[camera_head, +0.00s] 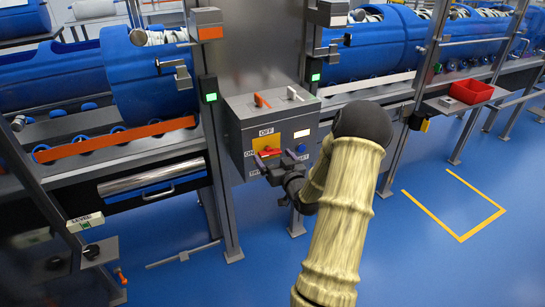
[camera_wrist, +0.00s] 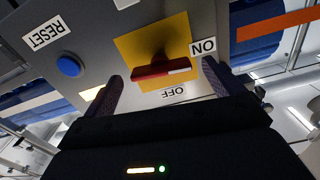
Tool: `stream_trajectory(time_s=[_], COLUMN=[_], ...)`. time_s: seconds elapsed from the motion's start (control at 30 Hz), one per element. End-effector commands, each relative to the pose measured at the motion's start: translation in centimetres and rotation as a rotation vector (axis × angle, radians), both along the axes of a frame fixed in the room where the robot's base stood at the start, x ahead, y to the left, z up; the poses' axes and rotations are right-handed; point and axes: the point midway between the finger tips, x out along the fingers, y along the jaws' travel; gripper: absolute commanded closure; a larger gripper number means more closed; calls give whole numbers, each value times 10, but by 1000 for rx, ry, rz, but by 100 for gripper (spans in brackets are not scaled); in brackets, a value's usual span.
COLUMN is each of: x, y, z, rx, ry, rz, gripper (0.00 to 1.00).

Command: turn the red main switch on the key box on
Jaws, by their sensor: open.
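The grey key box (camera_head: 272,128) stands on the post in the head view. Its red main switch (camera_head: 268,152) sits on a yellow plate (camera_wrist: 125,45) with an OFF label and an ON label. In the wrist view, which is upside down, the red handle (camera_wrist: 150,73) lies crosswise. Its white-marked end points to the side of the ON label. My gripper (camera_head: 275,165) is in front of the switch; in the wrist view its open fingers (camera_wrist: 161,72) stand on either side of the handle, with gaps visible. Depth to the handle is hard to judge.
A blue button (camera_wrist: 69,66) marked RESET and a pale lit panel (camera_wrist: 93,93) are beside the plate. Key levers (camera_head: 262,100) stand on the box's top. A red bin (camera_head: 472,91) is on a shelf at right. The blue floor at right is clear.

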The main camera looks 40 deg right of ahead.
Motion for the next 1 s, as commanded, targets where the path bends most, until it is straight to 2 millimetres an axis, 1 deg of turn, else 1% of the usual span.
stream_trajectory(time_s=[0.03, 0.17, 0.43, 0.47, 0.5, 0.57, 0.6, 0.67, 0.7, 0.83, 1.0], x=[6, 15, 16, 16, 16, 16, 16, 16, 16, 16, 16], y=[-1, -3, -4, -4, -4, -4, -4, -4, -4, -4, -3], z=[0, 0, 0, 0, 0, 0, 0, 0, 0, -1, -2], rx=[0, 0, 0, 0, 0, 0, 0, 0, 0, -20, -105], ry=[-1, 1, 1, 1, 1, 1, 1, 0, 0, 6, 25], rz=[1, 0, 0, 0, 0, 0, 0, 0, 0, 0, 1], gripper=[7, 7, 7, 11, 19, 30, 38, 50, 52, 52, 52])
